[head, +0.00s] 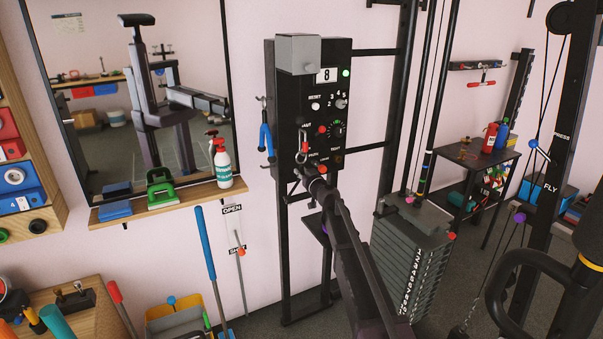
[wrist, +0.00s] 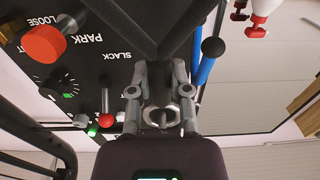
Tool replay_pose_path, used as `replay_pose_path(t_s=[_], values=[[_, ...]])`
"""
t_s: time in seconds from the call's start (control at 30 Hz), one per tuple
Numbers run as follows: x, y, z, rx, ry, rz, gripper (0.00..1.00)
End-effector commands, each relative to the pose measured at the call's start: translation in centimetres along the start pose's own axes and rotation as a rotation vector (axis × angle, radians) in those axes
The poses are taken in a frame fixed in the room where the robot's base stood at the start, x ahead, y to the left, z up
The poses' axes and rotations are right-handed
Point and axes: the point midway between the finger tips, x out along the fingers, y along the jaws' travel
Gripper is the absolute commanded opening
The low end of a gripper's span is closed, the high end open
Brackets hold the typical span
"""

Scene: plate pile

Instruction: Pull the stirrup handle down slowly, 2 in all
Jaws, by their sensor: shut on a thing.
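My gripper (head: 311,173) is at the lower part of the black control panel (head: 285,105). In the wrist view my gripper (wrist: 160,105) is shut on a grey metal fitting (wrist: 160,116) with a round end. Two black bars (wrist: 125,28) spread in a V from behind the fitting; I cannot tell whether they are the stirrup handle's sides. My gripper and arm hide this place in the head view. A large black loop (head: 492,285) stands at the lower right, apart from my gripper; I cannot tell if it is a handle.
The panel's counter (head: 327,75) reads 8, beside a lit green lamp (head: 346,73). A red knob (wrist: 45,44) and a small red-tipped lever (wrist: 107,120) are close to my gripper. A blue tool (head: 266,138) hangs left of the panel. A weight stack (head: 412,265) stands to the right.

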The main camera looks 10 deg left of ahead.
Motion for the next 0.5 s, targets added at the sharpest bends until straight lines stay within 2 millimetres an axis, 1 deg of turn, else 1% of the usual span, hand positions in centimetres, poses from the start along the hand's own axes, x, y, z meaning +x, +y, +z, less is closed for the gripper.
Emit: replay_pose_path(t_s=[0.3,0.5], values=[[0.0,0.0,-1.9,-0.002,-0.001,-0.001,0.00],[0.0,0.0,-2.4,-0.002,-0.001,-0.001,0.00]])
